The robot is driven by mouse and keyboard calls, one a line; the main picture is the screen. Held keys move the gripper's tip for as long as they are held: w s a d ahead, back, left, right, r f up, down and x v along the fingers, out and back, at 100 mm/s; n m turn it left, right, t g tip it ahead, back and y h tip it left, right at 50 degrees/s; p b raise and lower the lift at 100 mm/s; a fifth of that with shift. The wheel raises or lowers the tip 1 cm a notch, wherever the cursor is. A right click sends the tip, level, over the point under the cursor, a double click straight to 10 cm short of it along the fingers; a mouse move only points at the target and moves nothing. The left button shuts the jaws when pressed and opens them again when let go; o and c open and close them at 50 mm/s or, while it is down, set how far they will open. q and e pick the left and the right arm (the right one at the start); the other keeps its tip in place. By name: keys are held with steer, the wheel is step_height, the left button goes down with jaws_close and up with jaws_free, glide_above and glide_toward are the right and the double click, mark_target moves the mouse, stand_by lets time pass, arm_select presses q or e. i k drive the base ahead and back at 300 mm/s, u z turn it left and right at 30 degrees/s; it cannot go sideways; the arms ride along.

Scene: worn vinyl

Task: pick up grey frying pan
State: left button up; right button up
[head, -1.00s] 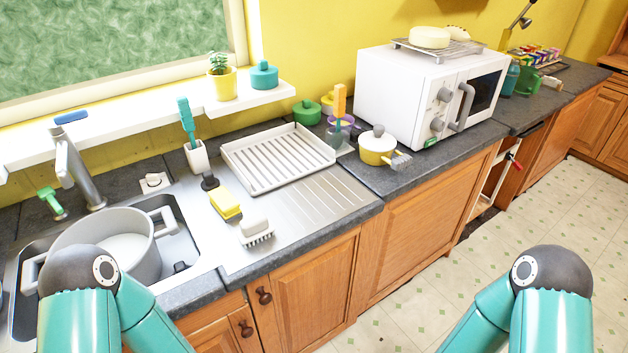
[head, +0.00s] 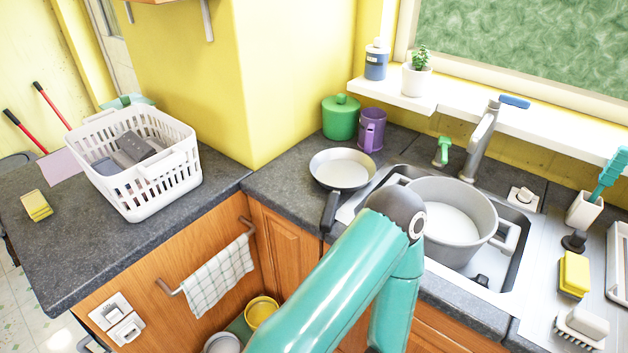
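A grey frying pan (head: 341,170) with a dark handle sits on the dark countertop, left of the sink. Its handle points toward the counter's front edge and the lower end is close to my teal arm. One of my arms crosses the lower middle of the head view, with its dark round joint in front of the sink's left side. Neither gripper shows in the head view.
A large grey pot (head: 450,222) stands in the sink (head: 515,262). A green canister (head: 340,118) and purple mug (head: 371,130) stand behind the pan. A white basket (head: 150,185) is on the left counter. A towel (head: 218,277) hangs below. Counter left of the pan is clear.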

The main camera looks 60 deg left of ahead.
mark_target(339, 170)
steer(key=z, duration=1.25)
steer(key=i, duration=0.15)
steer(key=u, duration=2.9)
steer(key=k, duration=0.85)
steer(key=u, duration=0.15)
steer(key=i, duration=0.85)
steer(key=u, duration=0.45)
